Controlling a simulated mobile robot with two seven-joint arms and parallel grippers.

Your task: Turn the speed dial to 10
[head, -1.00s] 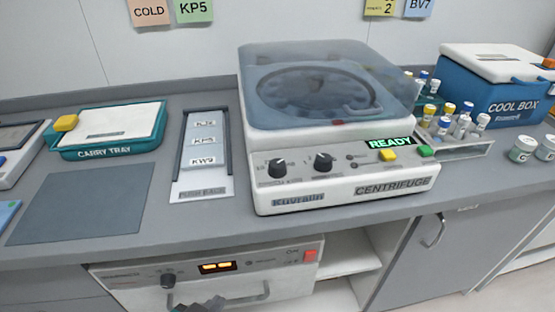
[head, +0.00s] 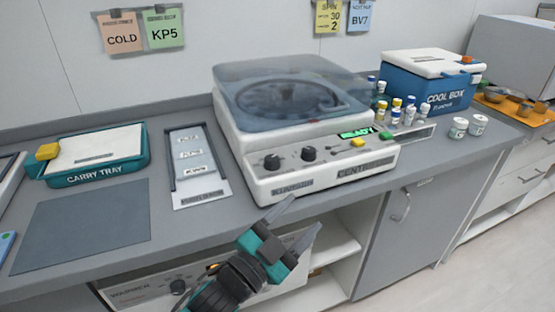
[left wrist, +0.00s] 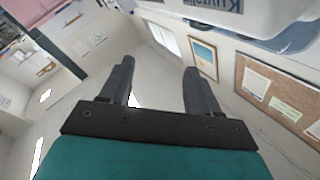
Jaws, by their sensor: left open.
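The white centrifuge (head: 240,150) stands on the grey counter with its smoky lid (head: 290,88) closed. Its front panel has two black dials, a left dial (head: 271,162) and a right dial (head: 309,153). The dial markings are too small to read. A green display (head: 357,133) reads READY. My left gripper (head: 296,217) is open and empty, in front of the counter edge and below the centrifuge panel, touching nothing. In the left wrist view its two fingers (left wrist: 158,82) stand apart, with part of the centrifuge (left wrist: 268,18) at the top. My right gripper is not in view.
Yellow (head: 358,142) and green (head: 386,135) buttons sit right of the dials. A rack of vials (head: 405,134) and a blue cool box (head: 430,92) stand to the right. A carry tray (head: 95,172) and a label holder (head: 203,200) lie left. A grey mat (head: 80,225) is bare.

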